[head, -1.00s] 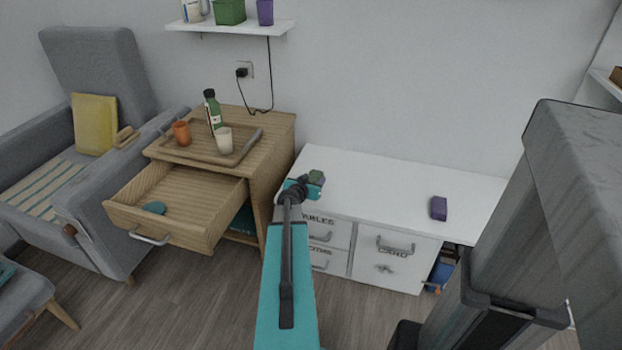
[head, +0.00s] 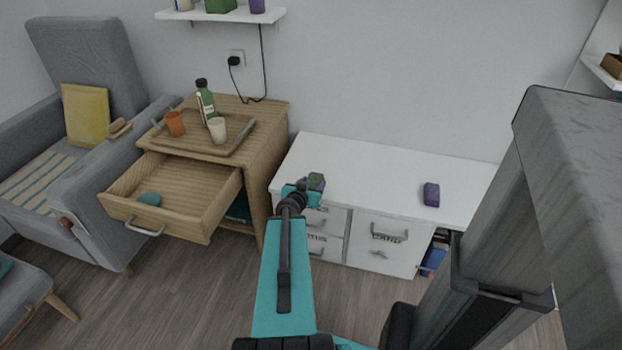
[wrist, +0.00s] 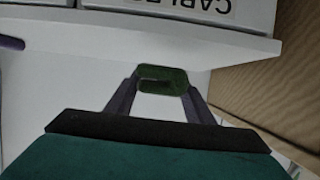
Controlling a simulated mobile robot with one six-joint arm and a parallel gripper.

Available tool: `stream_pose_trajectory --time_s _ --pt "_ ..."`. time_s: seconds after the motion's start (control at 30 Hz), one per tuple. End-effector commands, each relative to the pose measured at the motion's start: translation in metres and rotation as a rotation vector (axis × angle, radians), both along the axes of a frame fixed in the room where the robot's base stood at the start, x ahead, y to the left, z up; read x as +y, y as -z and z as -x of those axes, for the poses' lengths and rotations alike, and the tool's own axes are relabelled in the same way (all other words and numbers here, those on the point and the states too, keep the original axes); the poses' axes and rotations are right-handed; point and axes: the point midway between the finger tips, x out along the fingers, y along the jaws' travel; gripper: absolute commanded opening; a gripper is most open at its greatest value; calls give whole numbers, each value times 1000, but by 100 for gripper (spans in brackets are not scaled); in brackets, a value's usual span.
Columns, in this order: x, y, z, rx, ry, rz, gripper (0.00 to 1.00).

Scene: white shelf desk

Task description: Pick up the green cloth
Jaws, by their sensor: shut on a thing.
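The green cloth (head: 316,181) is a small dark green folded piece. In the head view it shows at the tip of my gripper (head: 304,191), near the front left part of the white desk (head: 385,175). In the wrist view the cloth (wrist: 162,72) sits between the two dark fingers of my gripper (wrist: 161,84), which are shut on it. Its folded edge faces the wrist camera. My arm hides part of the desk's front edge. The cloth's height above the desk is hard to judge.
A purple block (head: 431,194) lies on the desk's right part. The wooden cabinet (head: 268,110) stands close on the left, with its drawer (head: 180,190) pulled out and a tray (head: 236,146) with a bottle and cups on top. The desk's middle is clear.

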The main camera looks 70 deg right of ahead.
Motion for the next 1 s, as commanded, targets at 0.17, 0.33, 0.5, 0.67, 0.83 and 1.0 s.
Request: stream_pose_trajectory --time_s 0.17,0.33,0.5,0.67,0.83,1.0 --pt "6 -5 4 2 1 -1 26" --pt "11 -5 6 1 0 -1 26" --pt "15 -4 8 -1 -2 -1 26" --pt "17 -3 9 -2 -4 -1 26" --pt "18 -2 9 -3 -4 -1 26" --pt "18 -2 9 -3 -4 -1 26"
